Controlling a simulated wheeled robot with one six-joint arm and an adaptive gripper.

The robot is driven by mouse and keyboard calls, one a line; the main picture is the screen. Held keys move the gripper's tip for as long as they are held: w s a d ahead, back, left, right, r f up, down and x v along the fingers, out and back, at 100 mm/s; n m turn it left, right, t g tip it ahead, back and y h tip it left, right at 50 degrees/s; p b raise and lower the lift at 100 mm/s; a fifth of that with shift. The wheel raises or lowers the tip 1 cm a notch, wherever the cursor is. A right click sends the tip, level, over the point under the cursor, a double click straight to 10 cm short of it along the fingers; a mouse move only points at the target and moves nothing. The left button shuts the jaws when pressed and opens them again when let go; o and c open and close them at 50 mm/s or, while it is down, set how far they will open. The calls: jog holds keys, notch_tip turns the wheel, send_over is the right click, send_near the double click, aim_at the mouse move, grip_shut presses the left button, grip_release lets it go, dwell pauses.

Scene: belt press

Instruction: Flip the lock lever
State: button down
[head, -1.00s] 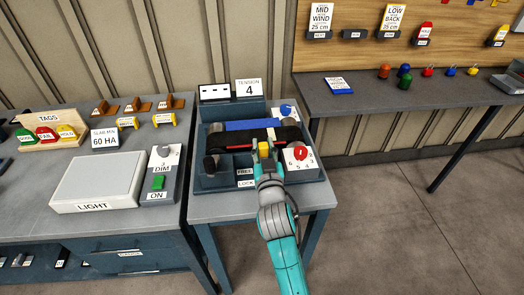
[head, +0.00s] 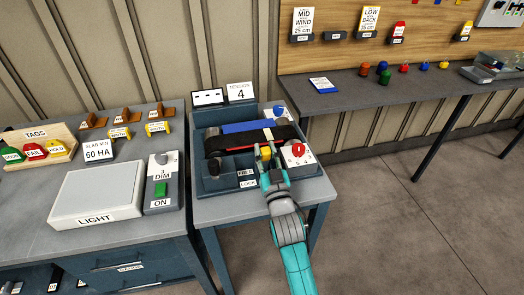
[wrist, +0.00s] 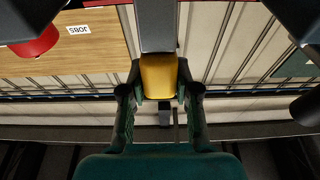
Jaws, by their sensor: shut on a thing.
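The lock lever is a grey bar with a yellow grip (head: 266,153), on the press unit to the right of the FREE and LOCK labels (head: 247,178). In the wrist view the yellow grip (wrist: 159,76) sits between my two dark fingers, with the grey bar (wrist: 156,25) running up from it. My gripper (head: 267,150) is shut on the yellow grip. The fingers hide part of the lever in the head view, so its exact angle against the labels cannot be told.
A red dial (head: 299,149) on a white numbered plate stands close to the right of my gripper. The black belt (head: 240,142) and blue bar lie behind it. A black knob (head: 214,167) stands to the left. The LIGHT box (head: 97,193) is further left.

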jog(key=c, duration=0.8)
grip_release()
jog(key=shift+s, duration=0.1)
jog(key=shift+s+d+f, duration=0.15)
jog(key=shift+s+f, duration=0.05)
jog(key=shift+s, duration=0.3)
jog(key=s+d, duration=0.1)
jog(key=s, duration=0.3)
jog(key=s+d, duration=0.1)
jog(key=s, duration=0.2)
jog(key=s+d, duration=0.1)
jog(key=s, duration=0.3)
jog(key=shift+s+d, duration=0.15)
jog(key=shift+s, duration=0.15)
